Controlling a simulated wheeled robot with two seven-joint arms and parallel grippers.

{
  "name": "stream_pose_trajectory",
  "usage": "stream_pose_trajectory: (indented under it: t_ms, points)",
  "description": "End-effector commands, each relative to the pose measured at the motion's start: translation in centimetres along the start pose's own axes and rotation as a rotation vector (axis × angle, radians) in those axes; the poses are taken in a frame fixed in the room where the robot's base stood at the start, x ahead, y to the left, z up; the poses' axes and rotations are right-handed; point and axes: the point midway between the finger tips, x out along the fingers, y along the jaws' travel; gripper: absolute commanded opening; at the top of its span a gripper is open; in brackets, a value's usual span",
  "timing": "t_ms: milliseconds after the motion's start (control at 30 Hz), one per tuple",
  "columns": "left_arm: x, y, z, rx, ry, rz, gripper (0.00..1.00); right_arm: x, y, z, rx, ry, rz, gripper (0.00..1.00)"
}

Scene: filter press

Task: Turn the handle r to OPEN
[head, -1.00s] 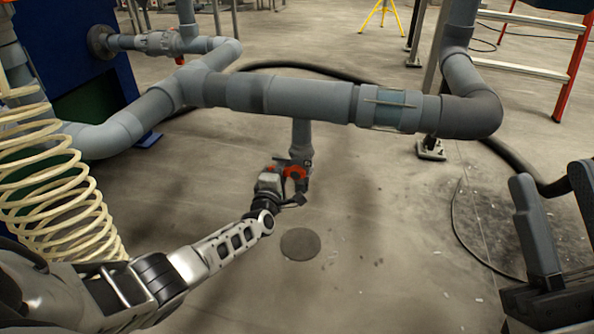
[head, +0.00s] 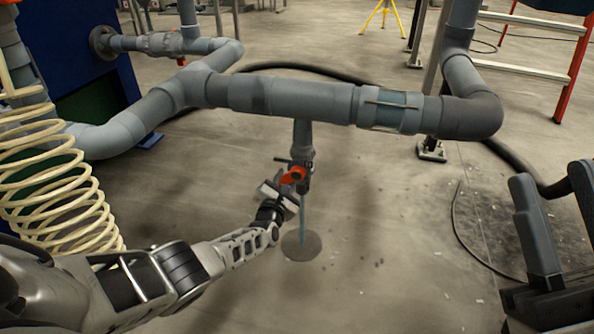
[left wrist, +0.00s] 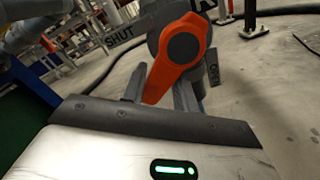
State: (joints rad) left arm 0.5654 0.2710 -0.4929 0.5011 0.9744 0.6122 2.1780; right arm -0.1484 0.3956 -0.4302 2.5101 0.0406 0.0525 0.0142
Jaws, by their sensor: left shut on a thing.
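The orange handle (head: 293,175) sits on a grey valve at the lower end of a short pipe (head: 303,135) that hangs from the big horizontal pipe. My left gripper (head: 285,187) is shut on the handle. In the left wrist view the orange handle (left wrist: 178,55) slants down to the left, its lower end at the dark gripper edge. The word SHUT (left wrist: 121,33) shows left of it, and a partly hidden label (left wrist: 213,75) shows right of it. A thin bluish stream (head: 302,218) runs down below the valve. My right gripper (head: 555,205) is open and empty at the right edge.
A round drain cover (head: 300,246) lies on the floor under the valve. The big grey pipe (head: 290,98) crosses above. A cream coiled hose (head: 60,185) stands at the left. The floor between the valve and my right gripper is mostly clear.

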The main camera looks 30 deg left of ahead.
Motion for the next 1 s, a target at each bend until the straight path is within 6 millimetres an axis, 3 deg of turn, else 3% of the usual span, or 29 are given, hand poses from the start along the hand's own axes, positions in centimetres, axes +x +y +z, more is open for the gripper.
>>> stream_pose_trajectory:
  t_ms: [33, 700, 900, 933, 1000]
  points:
    - [0.2, -1.4, 1.1, -0.044, -0.009, -0.026, 0.0, -0.1, 0.0, 0.1, 0.0, 0.0, 0.0, 0.36]
    - [0.2, -3.4, 2.2, -0.687, -0.011, -0.024, 0.0, -0.1, 0.0, 0.1, 0.0, 0.0, 0.0, 0.36]
    - [0.2, -3.3, 2.2, -0.709, -0.012, -0.02, 0.0, 0.0, 0.0, 0.0, 0.0, 0.0, 0.0, 0.36]
    - [0.2, -3.2, 2.2, -0.709, -0.012, -0.02, 0.28, 0.0, 0.0, 0.0, 0.0, 0.0, 0.0, 0.36]
    - [0.2, -3.2, 2.2, -0.709, -0.012, -0.019, 0.48, 0.0, 0.0, 0.0, 0.0, 0.0, 0.0, 0.36]
